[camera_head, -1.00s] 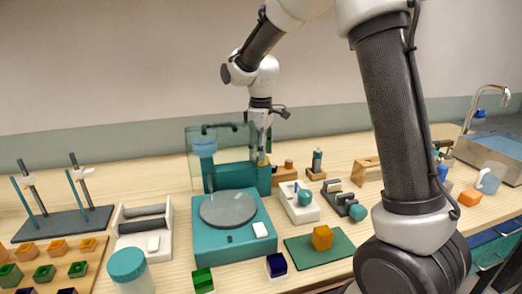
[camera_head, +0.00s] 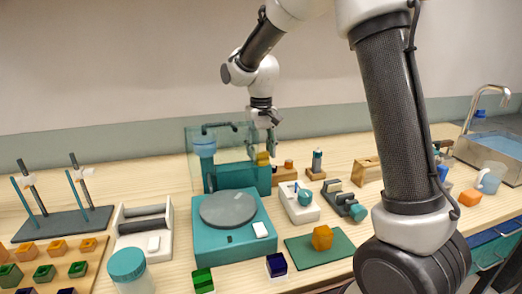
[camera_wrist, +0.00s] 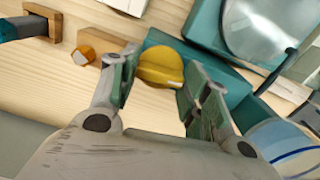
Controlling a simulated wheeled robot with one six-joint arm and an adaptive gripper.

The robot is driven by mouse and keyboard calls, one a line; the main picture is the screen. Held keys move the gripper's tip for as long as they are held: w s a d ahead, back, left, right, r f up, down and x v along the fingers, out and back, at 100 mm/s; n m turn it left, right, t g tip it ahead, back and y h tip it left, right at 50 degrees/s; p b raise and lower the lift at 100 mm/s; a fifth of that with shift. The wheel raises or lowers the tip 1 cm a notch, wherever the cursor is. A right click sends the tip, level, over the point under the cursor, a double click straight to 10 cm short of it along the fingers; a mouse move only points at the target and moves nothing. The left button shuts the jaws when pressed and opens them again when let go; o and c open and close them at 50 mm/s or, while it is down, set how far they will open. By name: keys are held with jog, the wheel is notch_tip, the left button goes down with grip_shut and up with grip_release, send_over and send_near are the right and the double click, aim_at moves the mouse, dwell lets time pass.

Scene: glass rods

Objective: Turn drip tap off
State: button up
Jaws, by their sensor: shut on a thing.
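The yellow tap handle (camera_head: 262,158) stands at the right end of the teal block (camera_head: 237,177) behind the round plate. In the head view my gripper (camera_head: 267,146) reaches down to the handle from above and is tilted. The handle's lower part and the tap's outlet are hidden.
A clear panel (camera_head: 225,145) and a blue-topped vessel (camera_head: 204,146) stand just left of my gripper. The teal machine's round plate (camera_head: 228,209) is in front. Small wooden blocks and a bottle (camera_head: 317,161) stand close on the right.

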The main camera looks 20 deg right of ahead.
aim_at(261, 152)
jog(key=shift+r+m, duration=0.1)
jog(key=shift+m, duration=0.4)
jog(key=o, duration=1)
notch_tip(261, 152, up, 12)
dwell(0.3)
